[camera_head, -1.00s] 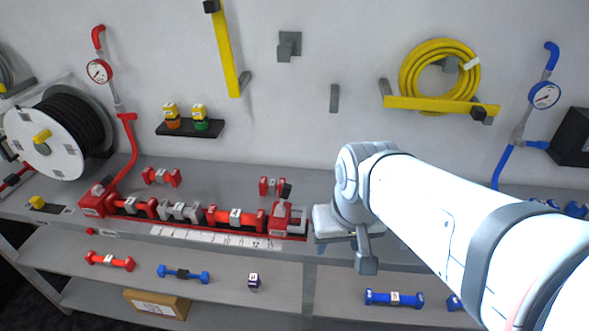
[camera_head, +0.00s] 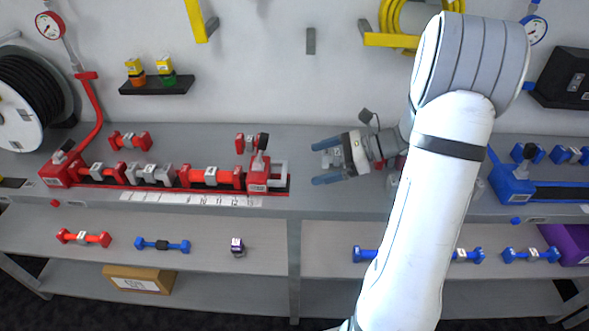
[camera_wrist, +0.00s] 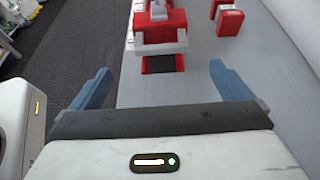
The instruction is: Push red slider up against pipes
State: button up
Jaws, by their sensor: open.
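The red slider (camera_head: 258,178) sits at the right end of the red rail on the bench, with a dark lever on top and a grey bracket on its right side. A row of pipes lies left of it: a red pipe (camera_head: 212,176), a grey pipe (camera_head: 150,173) and another red pipe (camera_head: 97,173). I cannot tell whether the slider touches the nearest pipe. My gripper (camera_head: 325,163) is open and empty, right of the slider and apart from it, blue fingers pointing left. In the wrist view the slider (camera_wrist: 162,28) shows ahead, between the fingertips (camera_wrist: 162,84).
A loose red pipe (camera_head: 246,144) stands behind the slider; it also shows in the wrist view (camera_wrist: 228,19). Another red pipe (camera_head: 130,141) lies further left. A blue station (camera_head: 512,188) is at the right. Bench between gripper and slider looks clear.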

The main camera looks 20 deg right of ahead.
aim_at(285, 172)
jog(key=x, duration=0.7)
jog(key=shift+w+a+f, duration=0.1)
jog(key=shift+a, duration=0.2)
jog(key=shift+c, duration=0.2)
